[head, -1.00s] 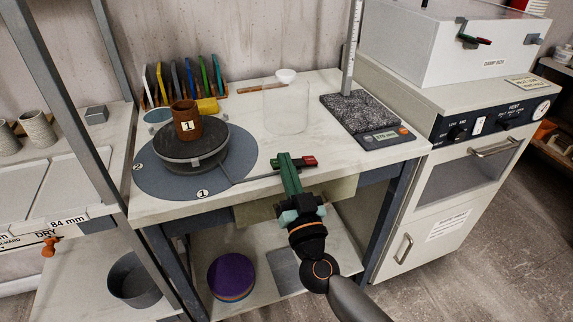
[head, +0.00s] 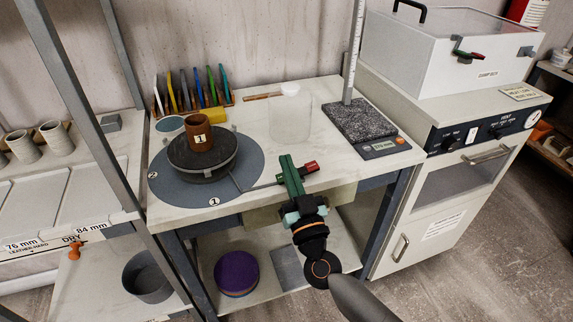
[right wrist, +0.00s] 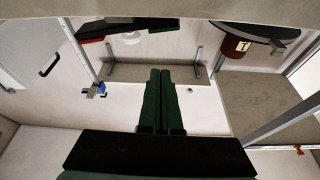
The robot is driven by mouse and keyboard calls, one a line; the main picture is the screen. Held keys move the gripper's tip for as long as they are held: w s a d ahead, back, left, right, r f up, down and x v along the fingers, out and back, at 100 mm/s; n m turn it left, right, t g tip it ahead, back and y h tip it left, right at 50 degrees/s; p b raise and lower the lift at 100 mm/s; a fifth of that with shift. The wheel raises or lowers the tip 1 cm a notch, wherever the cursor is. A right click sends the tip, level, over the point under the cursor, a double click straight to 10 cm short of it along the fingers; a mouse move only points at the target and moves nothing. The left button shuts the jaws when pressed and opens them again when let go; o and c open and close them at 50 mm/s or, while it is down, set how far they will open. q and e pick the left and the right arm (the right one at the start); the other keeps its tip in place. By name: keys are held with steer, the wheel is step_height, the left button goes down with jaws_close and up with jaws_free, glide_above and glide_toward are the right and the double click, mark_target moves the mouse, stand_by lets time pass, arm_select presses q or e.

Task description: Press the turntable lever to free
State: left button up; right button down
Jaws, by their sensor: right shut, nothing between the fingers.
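The turntable (head: 183,175) is a dark round wheel head over a grey-blue disc on the left half of the worktable. A brown pot (head: 199,136) marked 1 stands on it; the pot also shows in the right wrist view (right wrist: 236,47). A thin dark lever runs right from the disc towards the table's front edge, ending by a red handle (head: 311,168). My right gripper (head: 287,160) has green fingers, shut and empty, just left of the red handle and partly covering the lever. Whether they touch is unclear. In the right wrist view the closed fingers (right wrist: 160,75) show. My left gripper is out of view.
A scale with a speckled slab (head: 362,120) stands at the table's right, beside an upright ruler post. Coloured boards (head: 190,90) stand in a rack behind the turntable. A cabinet with a damp box is at right; a grey shelf post (head: 75,120) rises at left.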

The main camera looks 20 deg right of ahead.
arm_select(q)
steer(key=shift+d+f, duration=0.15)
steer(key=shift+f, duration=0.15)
arm_select(e)
steer(key=v, duration=0.9)
steer(key=shift+s+d+f, duration=0.15)
steer(key=shift+d+f, duration=0.1)
steer(key=shift+d, duration=0.2)
steer(key=s+a+f+n+g+y+p, duration=0.4)
steer(key=s+f+g+y+p, duration=0.15)
steer(key=f+g+p, duration=0.2)
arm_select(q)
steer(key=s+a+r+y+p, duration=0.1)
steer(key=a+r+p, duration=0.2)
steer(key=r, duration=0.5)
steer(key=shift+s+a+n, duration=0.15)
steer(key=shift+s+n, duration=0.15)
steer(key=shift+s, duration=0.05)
arm_select(e)
steer(key=s+d+f+m+g+h, duration=0.1)
steer(key=s+d+f+g+h, duration=0.2)
steer(key=s+f, duration=0.6)
steer(key=shift+s+d+g, duration=0.45)
steer(key=shift+d+g, duration=0.35)
steer(key=shift+g, duration=0.35)
